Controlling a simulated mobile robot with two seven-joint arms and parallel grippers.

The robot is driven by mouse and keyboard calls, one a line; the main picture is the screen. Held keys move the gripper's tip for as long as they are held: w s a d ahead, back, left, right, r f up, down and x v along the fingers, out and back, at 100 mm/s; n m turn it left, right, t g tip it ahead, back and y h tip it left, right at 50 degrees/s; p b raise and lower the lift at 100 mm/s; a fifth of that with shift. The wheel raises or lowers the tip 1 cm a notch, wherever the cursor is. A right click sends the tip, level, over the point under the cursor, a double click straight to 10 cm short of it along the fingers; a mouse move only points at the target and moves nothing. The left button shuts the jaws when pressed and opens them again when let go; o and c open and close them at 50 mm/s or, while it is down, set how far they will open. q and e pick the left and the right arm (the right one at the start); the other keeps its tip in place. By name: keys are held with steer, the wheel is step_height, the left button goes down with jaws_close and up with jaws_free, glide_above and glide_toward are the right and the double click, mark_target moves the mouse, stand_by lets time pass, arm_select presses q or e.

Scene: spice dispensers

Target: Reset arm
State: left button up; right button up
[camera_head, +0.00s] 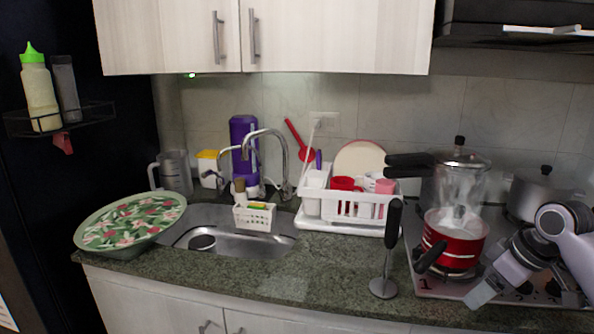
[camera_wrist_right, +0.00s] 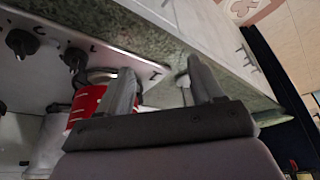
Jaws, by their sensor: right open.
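My right arm comes in from the right in the head view, over the stove. Its gripper (camera_head: 482,290) points down and to the left, in front of the red pot (camera_head: 455,238) and near the stove's front edge. In the right wrist view the two fingers of the gripper (camera_wrist_right: 163,78) stand apart with nothing between them. The red pot (camera_wrist_right: 88,112) shows partly behind the left finger there. My left gripper is not in either view.
A dish rack (camera_head: 345,205), sink (camera_head: 235,243) and patterned tray (camera_head: 130,222) lie farther left. The front counter (camera_head: 290,285) is clear.

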steer(key=s+a+f, duration=1.1)
steer(key=s+f, duration=0.2)
steer(key=f, duration=0.3)
steer(key=s+a+f+m+h, duration=0.15)
steer(key=s+m, duration=0.25)
steer(key=s, duration=1.3)
steer(key=w+a+f+t+y, duration=0.1)
steer(key=w+a+f+t, duration=0.2)
steer(key=w+f+t, duration=0.3)
step_height(320, 180, down, 3)
steer(key=shift+w+a+r, duration=0.1)
steer(key=shift+w+a, duration=0.05)
steer(key=shift+a, duration=0.25)
